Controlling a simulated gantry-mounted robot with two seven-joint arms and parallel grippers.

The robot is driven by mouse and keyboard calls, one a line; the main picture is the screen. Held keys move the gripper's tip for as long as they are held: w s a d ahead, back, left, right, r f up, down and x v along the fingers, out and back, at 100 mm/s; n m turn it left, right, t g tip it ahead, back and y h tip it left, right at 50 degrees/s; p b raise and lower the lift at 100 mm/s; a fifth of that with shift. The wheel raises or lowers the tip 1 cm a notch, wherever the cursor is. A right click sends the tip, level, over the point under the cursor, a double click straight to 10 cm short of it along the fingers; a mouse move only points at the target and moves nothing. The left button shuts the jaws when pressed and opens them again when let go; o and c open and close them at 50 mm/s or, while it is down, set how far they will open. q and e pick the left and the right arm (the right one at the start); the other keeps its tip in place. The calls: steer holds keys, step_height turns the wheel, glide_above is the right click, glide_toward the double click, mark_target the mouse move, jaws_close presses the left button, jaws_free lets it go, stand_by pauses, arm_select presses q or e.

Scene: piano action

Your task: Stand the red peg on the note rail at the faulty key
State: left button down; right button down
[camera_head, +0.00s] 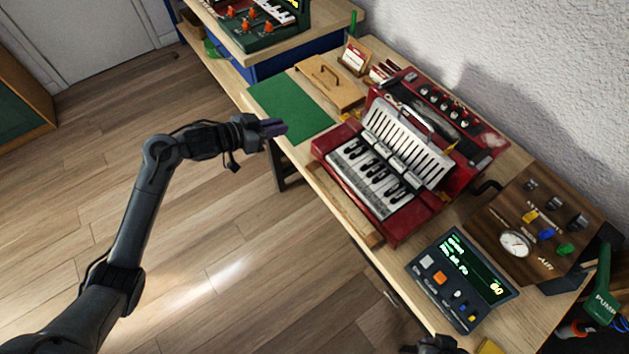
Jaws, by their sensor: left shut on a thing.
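My left gripper (273,128) is in front of the bench, left of the red accordion and near the green mat. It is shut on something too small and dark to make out. The red accordion (327,141) lies on the bench with its keyboard (371,181) facing up and its bellows (408,140) behind. A wooden strip (343,205), possibly the note rail, runs along the keyboard's front edge. I cannot tell which key is faulty. I cannot make out a red peg. A dark part at the bottom edge (437,344) is probably my right gripper, mostly cut off.
A green mat (290,106) lies bare on the bench. A wooden board with a handle (328,84) and small card holders stand behind it. Right of the accordion are a display box (462,280) and a wooden gauge panel (535,228). A green pump (604,300) is far right.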

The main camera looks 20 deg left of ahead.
arm_select(q)
steer(key=d+f+b, duration=0.1)
steer(key=d+f, duration=0.1)
steer(key=d, duration=0.1)
steer(key=s+d+f+b, duration=0.1)
steer(key=d+f+b, duration=0.1)
steer(key=d+f, duration=0.1)
steer(key=d+f+b, duration=0.1)
steer(key=d+f, duration=0.1)
steer(key=d, duration=0.3)
steer(key=shift+s+f, duration=0.15)
steer(key=shift+f, duration=0.05)
steer(key=shift+f+b, duration=1.2)
steer(key=shift+f, duration=0.85)
steer(key=c, duration=1.1)
jaws_free()
steer(key=shift+f, duration=0.1)
